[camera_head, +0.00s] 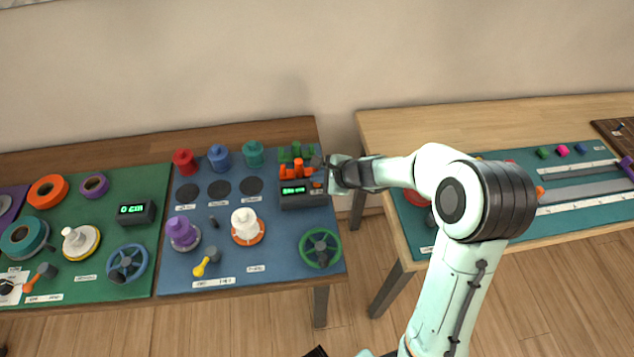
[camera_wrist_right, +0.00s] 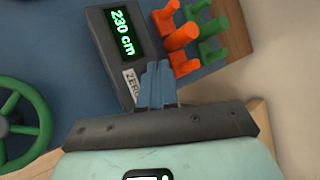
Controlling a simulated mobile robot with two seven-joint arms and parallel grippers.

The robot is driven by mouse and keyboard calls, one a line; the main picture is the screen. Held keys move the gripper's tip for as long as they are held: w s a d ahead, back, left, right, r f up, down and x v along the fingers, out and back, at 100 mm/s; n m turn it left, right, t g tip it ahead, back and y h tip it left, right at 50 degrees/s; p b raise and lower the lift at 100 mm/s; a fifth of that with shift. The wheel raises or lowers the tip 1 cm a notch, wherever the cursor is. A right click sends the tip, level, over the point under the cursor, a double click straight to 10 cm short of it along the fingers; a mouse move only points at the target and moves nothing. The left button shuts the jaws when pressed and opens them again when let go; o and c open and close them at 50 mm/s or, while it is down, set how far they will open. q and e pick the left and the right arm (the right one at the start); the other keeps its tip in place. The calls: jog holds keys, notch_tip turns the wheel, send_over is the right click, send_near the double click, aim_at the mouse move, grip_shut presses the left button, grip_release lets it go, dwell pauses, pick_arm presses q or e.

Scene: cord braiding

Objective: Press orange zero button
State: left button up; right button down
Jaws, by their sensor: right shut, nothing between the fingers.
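A dark counter box (camera_head: 303,201) with a green lit display stands at the back right of the blue mat. In the right wrist view the counter box (camera_wrist_right: 105,50) reads "230 cm" and has a ZERO label (camera_wrist_right: 132,84) below the display. The orange zero button (camera_head: 317,185) shows as a small orange spot at the box's right end. My right gripper (camera_head: 325,175) reaches in from the right, right beside the button. In the wrist view its fingers (camera_wrist_right: 157,80) are shut and empty, over the area next to the label. They hide the button there; contact cannot be told.
Orange hooks (camera_head: 297,168) and green hooks (camera_head: 296,152) stand just behind the box, close to the fingers. A green handwheel (camera_head: 320,247) lies in front. Purple (camera_head: 182,233) and white spools (camera_head: 245,225) stand on the blue mat (camera_head: 280,265). A gap separates the two tables.

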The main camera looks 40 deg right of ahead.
aim_at(319, 185)
pick_arm(q)
jog(key=shift+s+f+b, duration=0.2)
jog(key=shift+f+b, duration=0.15)
jog(key=shift+f, duration=0.05)
pick_arm(e)
jog(key=shift+f, duration=0.35)
pick_arm(q)
jog(key=shift+r, duration=0.1)
pick_arm(e)
jog(key=shift+r, duration=0.1)
pick_arm(q)
jog(key=shift+w+r+p, duration=0.35)
jog(key=shift+r+p, duration=0.25)
jog(key=shift+p, duration=0.05)
pick_arm(e)
jog(key=shift+r, duration=0.75)
jog(key=shift+r+p, duration=0.45)
jog(key=shift+r, duration=0.1)
notch_tip(319, 185, up, 4)
jog(key=p, duration=0.3)
pick_arm(q)
jog(key=w+r, duration=0.2)
jog(key=r, duration=0.2)
jog(key=shift+w+r, duration=0.3)
jog(key=shift+w, duration=0.1)
pick_arm(e)
jog(key=shift+f, duration=0.1)
pick_arm(q)
jog(key=shift+s, duration=0.1)
